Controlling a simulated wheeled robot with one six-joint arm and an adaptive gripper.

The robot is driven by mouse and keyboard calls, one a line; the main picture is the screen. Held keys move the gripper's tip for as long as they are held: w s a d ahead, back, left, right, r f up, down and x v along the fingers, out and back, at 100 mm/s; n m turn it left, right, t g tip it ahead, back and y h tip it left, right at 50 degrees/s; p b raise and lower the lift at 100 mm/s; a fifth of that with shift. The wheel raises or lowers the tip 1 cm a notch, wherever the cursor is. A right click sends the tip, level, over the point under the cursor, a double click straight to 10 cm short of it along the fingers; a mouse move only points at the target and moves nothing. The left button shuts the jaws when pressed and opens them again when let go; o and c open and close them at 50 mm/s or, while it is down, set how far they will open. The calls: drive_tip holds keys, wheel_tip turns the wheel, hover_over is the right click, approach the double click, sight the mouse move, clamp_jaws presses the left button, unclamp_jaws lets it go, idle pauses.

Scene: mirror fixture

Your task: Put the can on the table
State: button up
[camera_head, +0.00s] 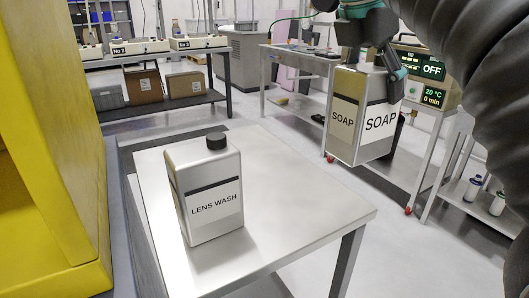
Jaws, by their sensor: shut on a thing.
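A silver box-shaped can labelled SOAP (350,130) hangs in the air in the upper right of the head view, tilted slightly. My gripper (374,66) is shut on its upper part, and a dark finger reaches down its right side. The can's top is partly hidden by the gripper. A steel table (290,200) stands in the middle of the view. The SOAP can appears beyond its back right edge, apart from the top. A similar silver can labelled LENS WASH (212,208), with a black cap, stands upright on the table's left half.
The table's right half is bare. A yellow structure (40,150) rises close by on the left. A side bench (300,54) and a device reading OFF (432,72) stand behind. A workbench with boxes (150,52) is at the back left.

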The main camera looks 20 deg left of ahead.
drive_tip(key=s+a+f, duration=0.2)
drive_tip(key=a+f, duration=0.8)
drive_tip(key=a, duration=0.1)
drive_tip(key=shift+f, duration=0.4)
drive_tip(key=o, duration=1.8)
drive_tip(key=shift+a, duration=0.1)
drive_tip(key=v, duration=0.7)
drive_tip(key=shift+r, duration=0.35)
